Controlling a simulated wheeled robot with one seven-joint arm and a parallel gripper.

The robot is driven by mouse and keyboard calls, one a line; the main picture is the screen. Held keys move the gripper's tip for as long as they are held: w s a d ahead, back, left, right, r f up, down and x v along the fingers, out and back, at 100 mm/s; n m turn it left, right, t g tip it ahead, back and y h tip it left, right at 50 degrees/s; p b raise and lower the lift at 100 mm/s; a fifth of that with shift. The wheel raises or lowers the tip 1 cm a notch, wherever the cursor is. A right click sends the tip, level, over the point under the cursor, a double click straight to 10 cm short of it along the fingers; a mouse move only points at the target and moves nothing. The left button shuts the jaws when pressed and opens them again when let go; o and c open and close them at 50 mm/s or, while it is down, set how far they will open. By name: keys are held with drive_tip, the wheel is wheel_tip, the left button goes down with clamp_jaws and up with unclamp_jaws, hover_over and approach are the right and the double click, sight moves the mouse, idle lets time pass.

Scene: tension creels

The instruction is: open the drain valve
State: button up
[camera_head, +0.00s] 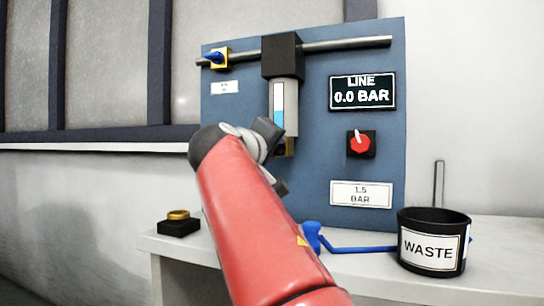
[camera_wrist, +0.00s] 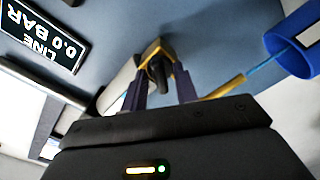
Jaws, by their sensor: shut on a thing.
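The drain valve (camera_head: 290,147) is a small brass fitting under the clear bowl (camera_head: 284,110), which shows blue liquid. In the wrist view the valve (camera_wrist: 158,62) appears as a brass body with a dark knob between my two fingers. My gripper (camera_wrist: 160,80) is shut on this knob. In the head view my red arm reaches up to the panel, and my gripper (camera_head: 281,157) partly hides the valve. How far the knob is turned cannot be told.
The blue panel (camera_head: 230,125) carries a display (camera_head: 362,93) reading LINE 0.0 BAR, a red knob (camera_head: 361,143) and a yellow-and-blue valve (camera_head: 214,57). A black WASTE pot (camera_head: 433,213) and blue rod (camera_head: 355,249) are on the bench. A black-and-gold button (camera_head: 178,222) sits left.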

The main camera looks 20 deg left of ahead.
drive_tip(key=m+b, duration=0.2)
drive_tip(key=m, duration=0.8)
drive_tip(key=shift+f, duration=0.15)
drive_tip(key=shift+m, duration=0.4)
drive_tip(key=o, duration=0.6)
drive_tip(key=s+b, duration=0.1)
drive_tip(key=s, duration=0.1)
drive_tip(key=s+b, duration=0.1)
drive_tip(key=s, duration=0.2)
drive_tip(key=s+b, duration=0.1)
drive_tip(key=s, duration=0.1)
drive_tip(key=shift+s+a, duration=0.3)
drive_tip(key=shift+s, duration=0.1)
